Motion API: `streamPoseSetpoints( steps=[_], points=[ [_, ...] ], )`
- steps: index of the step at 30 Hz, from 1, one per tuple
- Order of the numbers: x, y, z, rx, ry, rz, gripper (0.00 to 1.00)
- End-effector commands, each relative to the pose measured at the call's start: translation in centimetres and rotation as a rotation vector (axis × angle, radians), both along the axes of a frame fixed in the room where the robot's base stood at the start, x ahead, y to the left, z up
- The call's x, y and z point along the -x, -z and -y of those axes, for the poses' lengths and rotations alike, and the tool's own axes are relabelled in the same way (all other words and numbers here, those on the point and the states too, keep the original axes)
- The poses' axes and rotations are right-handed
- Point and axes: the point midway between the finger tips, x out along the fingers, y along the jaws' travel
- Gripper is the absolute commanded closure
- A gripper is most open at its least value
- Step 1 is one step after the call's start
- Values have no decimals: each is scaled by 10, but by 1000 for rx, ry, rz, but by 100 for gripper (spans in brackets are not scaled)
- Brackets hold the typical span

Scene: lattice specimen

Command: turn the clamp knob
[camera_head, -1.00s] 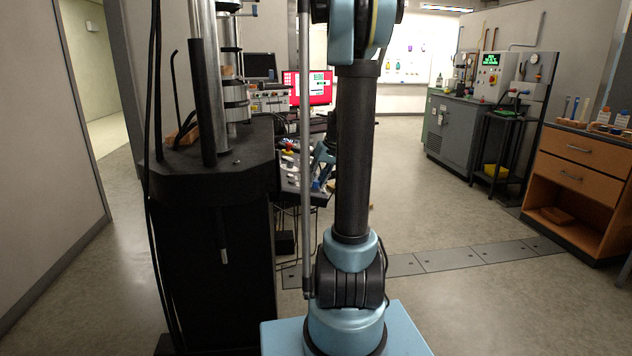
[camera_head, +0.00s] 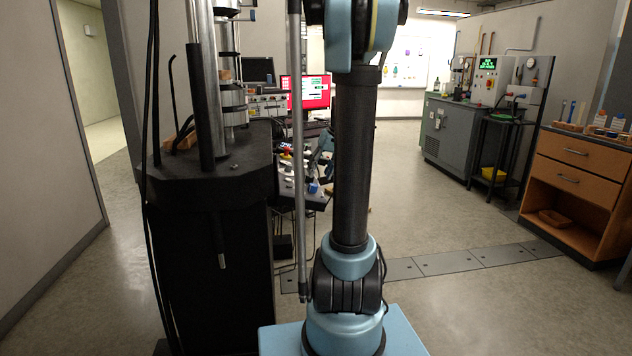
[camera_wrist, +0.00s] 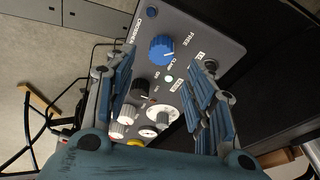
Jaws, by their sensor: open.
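A blue ribbed knob (camera_wrist: 162,48) stands on a dark grey control panel (camera_wrist: 205,38) in the upper middle of the wrist view, with "CLAMP" lettered beside it and "FREE" on the panel to its right. I take it to be the clamp knob. My gripper (camera_wrist: 158,70) is open, with one finger left of the panel's middle and one right. The knob lies ahead of the gap between the fingertips, and nothing is held.
In the head view, a black test frame (camera_head: 215,185) stands close left of my arm. Open floor (camera_head: 470,310) lies to the right.

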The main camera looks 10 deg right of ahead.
Motion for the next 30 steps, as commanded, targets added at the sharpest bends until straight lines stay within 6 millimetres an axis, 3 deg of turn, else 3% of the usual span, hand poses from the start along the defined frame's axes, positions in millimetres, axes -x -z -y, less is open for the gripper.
streamPoseSetpoints(
  steps=[6, 12, 30],
  points=[
    [9, -32, 11, -1, 2, -1, 50],
    [13, -48, 15, 0, 0, 0, 50],
    [16, -51, 15, 1, 0, -1, 50]
  ],
)
